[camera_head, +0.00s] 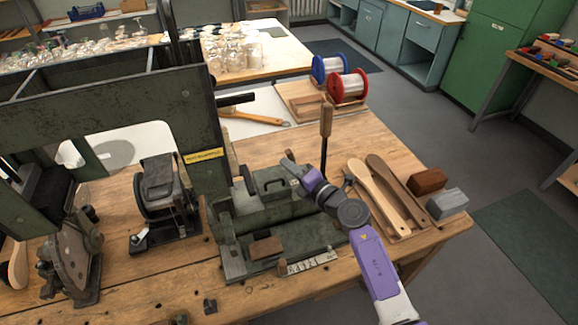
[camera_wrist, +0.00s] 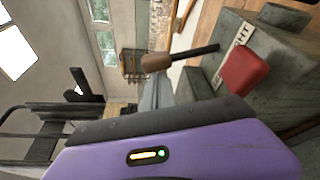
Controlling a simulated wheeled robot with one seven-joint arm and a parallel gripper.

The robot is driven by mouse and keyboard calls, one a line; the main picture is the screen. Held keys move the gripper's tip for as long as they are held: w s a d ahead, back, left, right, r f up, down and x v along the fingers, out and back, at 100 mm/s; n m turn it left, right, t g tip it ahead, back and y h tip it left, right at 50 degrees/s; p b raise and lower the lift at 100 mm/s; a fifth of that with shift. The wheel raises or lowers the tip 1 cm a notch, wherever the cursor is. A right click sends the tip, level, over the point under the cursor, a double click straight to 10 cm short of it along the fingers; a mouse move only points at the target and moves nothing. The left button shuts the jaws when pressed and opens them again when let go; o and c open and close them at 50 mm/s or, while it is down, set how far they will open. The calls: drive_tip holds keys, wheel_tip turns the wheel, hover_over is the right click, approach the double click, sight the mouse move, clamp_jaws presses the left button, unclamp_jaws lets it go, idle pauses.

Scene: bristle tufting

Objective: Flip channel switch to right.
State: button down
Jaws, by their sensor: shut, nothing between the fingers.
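A red, block-like piece (camera_wrist: 243,70), which looks like the channel switch, sits on the grey-green machine housing in the wrist view. A pale label (camera_wrist: 232,54) beside it shows letters ending in "HT". Which way the switch is set I cannot tell. In the head view the machine (camera_head: 270,215) stands on the wooden bench, and I cannot make out the red piece there. My gripper (camera_head: 287,163) is over the machine's back part, shut and empty. Its grey fingers also show in the wrist view (camera_wrist: 158,92), apart from the red piece.
An upright lever with a wooden handle (camera_head: 326,120) stands close behind my gripper. Red and blue spools (camera_head: 347,86) stand at the back.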

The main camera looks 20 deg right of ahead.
drive_tip(key=shift+d+r+m, duration=0.35)
drive_tip(key=shift+d+m, duration=0.45)
drive_tip(key=shift+m, duration=0.1)
drive_tip(key=m, duration=0.1)
drive_tip(key=d+m+t, duration=0.1)
drive_tip(key=d+m, duration=0.1)
drive_tip(key=shift+d+r+y, duration=0.1)
drive_tip(key=shift+r+y, duration=0.15)
drive_tip(key=shift+y, duration=0.15)
